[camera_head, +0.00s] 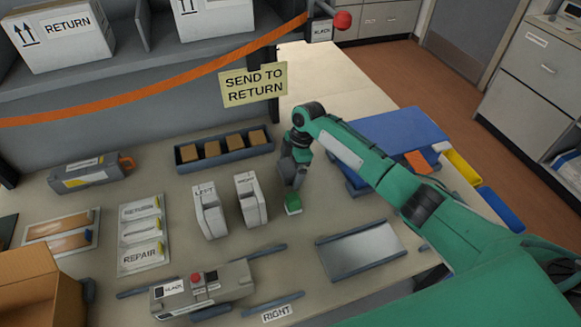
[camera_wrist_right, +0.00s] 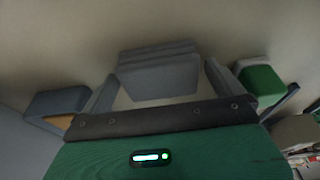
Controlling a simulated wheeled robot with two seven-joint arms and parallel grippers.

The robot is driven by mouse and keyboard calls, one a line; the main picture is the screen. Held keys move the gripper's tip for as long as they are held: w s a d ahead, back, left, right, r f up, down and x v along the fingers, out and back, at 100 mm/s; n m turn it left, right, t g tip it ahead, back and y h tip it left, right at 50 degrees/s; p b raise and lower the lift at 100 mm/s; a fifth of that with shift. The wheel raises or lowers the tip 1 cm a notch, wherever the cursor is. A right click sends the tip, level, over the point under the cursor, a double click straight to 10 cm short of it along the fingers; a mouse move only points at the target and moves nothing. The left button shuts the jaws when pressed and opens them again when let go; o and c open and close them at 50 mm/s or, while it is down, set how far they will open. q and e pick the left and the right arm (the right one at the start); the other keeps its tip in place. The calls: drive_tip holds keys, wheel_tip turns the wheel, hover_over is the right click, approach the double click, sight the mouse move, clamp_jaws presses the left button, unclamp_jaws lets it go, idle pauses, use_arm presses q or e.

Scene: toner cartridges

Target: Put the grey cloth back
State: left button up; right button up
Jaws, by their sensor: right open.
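In the right wrist view, a grey folded, layered piece (camera_wrist_right: 158,75), which looks like the grey cloth, lies between the two spread fingers of my right gripper (camera_wrist_right: 160,88). I cannot tell whether the fingers touch it. In the head view, my right gripper (camera_head: 291,178) points down at the table, just behind a small green block (camera_head: 293,204). There the cloth cannot be told apart from the grey gripper. The green block with a pale side also shows right of the fingers in the wrist view (camera_wrist_right: 262,82). My left gripper is out of view.
White LEFT (camera_head: 208,212) and right-hand (camera_head: 250,200) cartridges stand left of the gripper. A grey tray of brown blocks (camera_head: 225,155) lies behind them. A blue bin (camera_head: 400,135) is behind my right arm. A grey plate (camera_head: 360,252) lies in front.

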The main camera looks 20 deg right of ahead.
drive_tip(key=b+v, duration=0.1)
drive_tip(key=v, duration=1.1)
drive_tip(key=shift+r+b, duration=0.2)
drive_tip(key=shift+b, duration=0.15)
